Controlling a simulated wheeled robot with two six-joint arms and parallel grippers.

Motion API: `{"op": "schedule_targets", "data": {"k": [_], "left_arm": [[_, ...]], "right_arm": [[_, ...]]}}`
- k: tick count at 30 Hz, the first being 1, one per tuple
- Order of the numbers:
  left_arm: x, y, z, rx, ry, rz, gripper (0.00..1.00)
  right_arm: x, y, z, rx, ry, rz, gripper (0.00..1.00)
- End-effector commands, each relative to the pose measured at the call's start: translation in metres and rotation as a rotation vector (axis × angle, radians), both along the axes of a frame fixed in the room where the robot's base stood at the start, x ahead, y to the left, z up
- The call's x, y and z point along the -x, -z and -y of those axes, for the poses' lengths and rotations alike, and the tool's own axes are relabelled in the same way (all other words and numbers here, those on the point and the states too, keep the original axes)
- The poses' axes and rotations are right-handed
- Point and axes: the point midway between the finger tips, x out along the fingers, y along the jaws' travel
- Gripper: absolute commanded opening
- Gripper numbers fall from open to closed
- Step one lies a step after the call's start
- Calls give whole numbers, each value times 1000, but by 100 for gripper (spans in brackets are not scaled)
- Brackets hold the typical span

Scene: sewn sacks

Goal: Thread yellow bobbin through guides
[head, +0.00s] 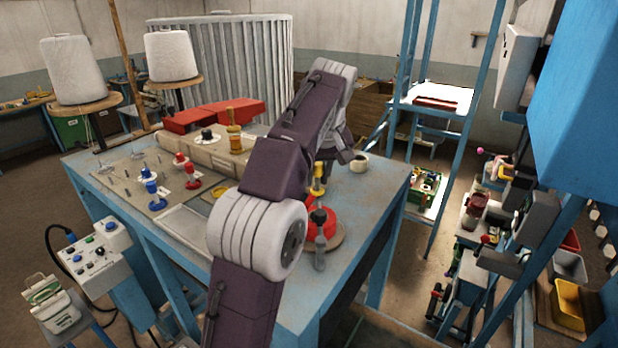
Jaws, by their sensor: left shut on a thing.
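The yellow bobbin (318,179) is at my left gripper (332,162), near the right part of the blue table (377,205). My left gripper is shut on it; my own arm and wrist hide much of the fingers. The bobbin looks upright, just behind a red round thing (322,222). Small upright pins, apparently the guides (133,157), stand on a grey-brown board (125,180) at the table's left. Whether thread runs from the bobbin is too small to tell. My right gripper is not in view.
Red spools (192,177) and blue spools (151,188) stand on the board. A tall amber bottle-like thing (234,130) and a long red thing (213,116) are behind. A cup (359,162) stands at the right. White thread cones (170,55) rise at the back left.

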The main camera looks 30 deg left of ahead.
Motion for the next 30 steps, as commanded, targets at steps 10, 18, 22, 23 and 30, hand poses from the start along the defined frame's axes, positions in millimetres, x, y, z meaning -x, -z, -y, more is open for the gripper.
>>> {"op": "schedule_targets", "data": {"k": [10,18,22,23,30], "left_arm": [[14,42,-92,-4,-3,-2,0],[22,59,-113,-7,-1,9,0],[22,62,-113,-6,-1,8,0],[22,63,-113,-6,-1,8,0],[22,79,-113,-6,-1,8,0]], "right_arm": [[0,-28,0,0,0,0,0],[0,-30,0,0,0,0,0],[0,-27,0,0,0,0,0],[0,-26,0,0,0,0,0],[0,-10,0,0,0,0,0]]}}
